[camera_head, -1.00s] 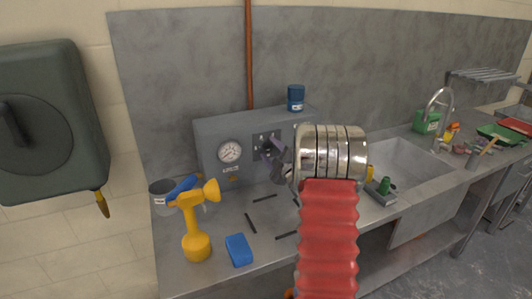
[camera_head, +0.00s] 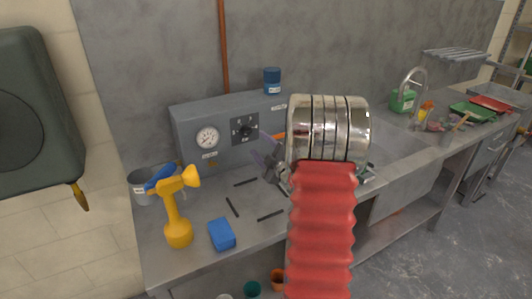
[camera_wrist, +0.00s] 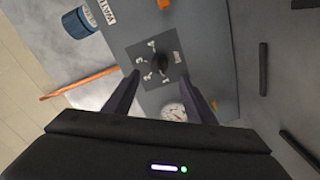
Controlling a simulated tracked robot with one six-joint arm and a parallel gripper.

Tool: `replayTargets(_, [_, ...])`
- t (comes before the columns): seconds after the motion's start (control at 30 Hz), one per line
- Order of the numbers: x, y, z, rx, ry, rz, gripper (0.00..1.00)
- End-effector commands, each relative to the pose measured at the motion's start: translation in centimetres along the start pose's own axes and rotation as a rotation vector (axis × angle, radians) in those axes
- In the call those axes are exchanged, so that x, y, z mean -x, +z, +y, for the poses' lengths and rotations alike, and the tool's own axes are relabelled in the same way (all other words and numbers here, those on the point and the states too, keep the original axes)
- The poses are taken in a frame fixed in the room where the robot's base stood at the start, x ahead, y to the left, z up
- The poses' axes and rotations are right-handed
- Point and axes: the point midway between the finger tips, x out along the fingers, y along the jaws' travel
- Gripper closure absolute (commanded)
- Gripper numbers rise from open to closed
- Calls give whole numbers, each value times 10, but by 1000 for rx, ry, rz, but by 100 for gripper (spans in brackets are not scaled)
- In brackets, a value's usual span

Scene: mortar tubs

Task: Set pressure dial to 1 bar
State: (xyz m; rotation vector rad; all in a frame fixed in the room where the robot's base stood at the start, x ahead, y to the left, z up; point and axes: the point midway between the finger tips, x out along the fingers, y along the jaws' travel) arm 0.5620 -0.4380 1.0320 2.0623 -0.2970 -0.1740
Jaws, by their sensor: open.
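The pressure dial is a black knob (camera_head: 247,129) on a dark square plate with pale markings, on the front of a grey box (camera_head: 186,136). In the wrist view the knob (camera_wrist: 158,62) sits ahead of my gripper, a little beyond the gap between the fingertips. The markings are too small to read surely. A round white gauge (camera_head: 207,138) is left of the dial; it also shows in the wrist view (camera_wrist: 174,112). My gripper (camera_wrist: 163,80) is open and empty, apart from the knob. In the head view my gripper (camera_head: 268,155) is right of and below the dial, in front of the box.
A blue-lidded jar (camera_head: 272,81) stands on the box. A copper pipe (camera_head: 223,50) runs up the wall behind.

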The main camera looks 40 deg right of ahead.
Motion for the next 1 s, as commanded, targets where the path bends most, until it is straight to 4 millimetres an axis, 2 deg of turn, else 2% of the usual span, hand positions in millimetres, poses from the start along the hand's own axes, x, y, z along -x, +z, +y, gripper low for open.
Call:
replayTargets(0.1, [20,0,0,1,0,-1,50])
replayTargets(0.3, [40,0,0,2,0,1,50])
replayTargets(1.0, [42,-1,-1,1,-1,2,50])
